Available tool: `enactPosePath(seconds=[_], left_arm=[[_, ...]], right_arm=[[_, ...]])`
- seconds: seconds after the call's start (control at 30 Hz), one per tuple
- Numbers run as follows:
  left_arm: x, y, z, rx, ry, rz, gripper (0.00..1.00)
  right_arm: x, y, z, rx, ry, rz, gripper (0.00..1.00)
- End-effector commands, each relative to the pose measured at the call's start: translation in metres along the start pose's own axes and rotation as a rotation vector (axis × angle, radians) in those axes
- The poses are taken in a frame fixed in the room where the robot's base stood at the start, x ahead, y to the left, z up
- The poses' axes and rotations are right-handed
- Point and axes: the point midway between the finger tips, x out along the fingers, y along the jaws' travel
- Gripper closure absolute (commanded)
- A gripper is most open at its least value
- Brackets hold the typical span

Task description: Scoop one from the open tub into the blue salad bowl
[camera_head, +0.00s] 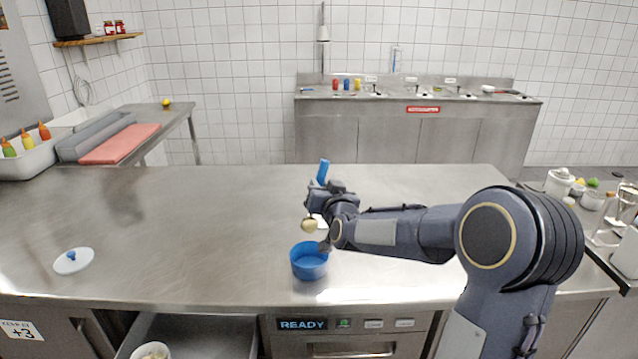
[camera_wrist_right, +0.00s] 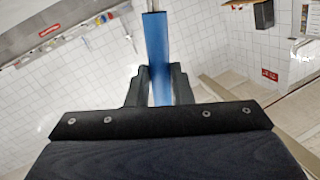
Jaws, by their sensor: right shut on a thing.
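The blue salad bowl (camera_head: 309,270) stands on the steel table near its front edge. My right gripper (camera_head: 322,193) is above and behind the bowl, shut on the blue handle of a scoop (camera_head: 322,168). The handle also shows between the fingers in the wrist view (camera_wrist_right: 157,55). Below the gripper, a rounded pale yellow-brown piece (camera_head: 309,225) shows at the scoop's lower end, above the bowl's rim; whether it lies in the scoop is hard to tell. A white tub (camera_head: 151,351) with pale contents sits in the open drawer, cut off by the frame. My left gripper is not in view.
A white lid with a blue knob (camera_head: 73,261) lies on the table at left. The drawer (camera_head: 205,333) is open below the table's front edge. A red board (camera_head: 120,144) and a white bin of bottles (camera_head: 30,160) are at far left. The table's middle left is clear.

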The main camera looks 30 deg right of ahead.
Motion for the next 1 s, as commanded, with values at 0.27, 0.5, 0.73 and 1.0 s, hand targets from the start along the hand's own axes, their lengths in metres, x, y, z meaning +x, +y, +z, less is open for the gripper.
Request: enactPosePath(seconds=[0.27, 0.5, 0.73, 1.0], left_arm=[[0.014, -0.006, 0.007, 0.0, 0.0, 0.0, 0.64], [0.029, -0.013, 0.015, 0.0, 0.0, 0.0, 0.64], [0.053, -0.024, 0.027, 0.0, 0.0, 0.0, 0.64], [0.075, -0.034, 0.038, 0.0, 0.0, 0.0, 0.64]], right_arm=[[0.002, 0.008, 0.026, -0.001, -0.003, 0.001, 1.0], [0.005, 0.015, 0.053, -0.001, -0.003, 0.0, 1.0], [0.007, 0.024, 0.08, -0.001, -0.001, 0.0, 1.0], [0.009, 0.031, 0.103, -0.002, -0.001, 0.0, 1.0]])
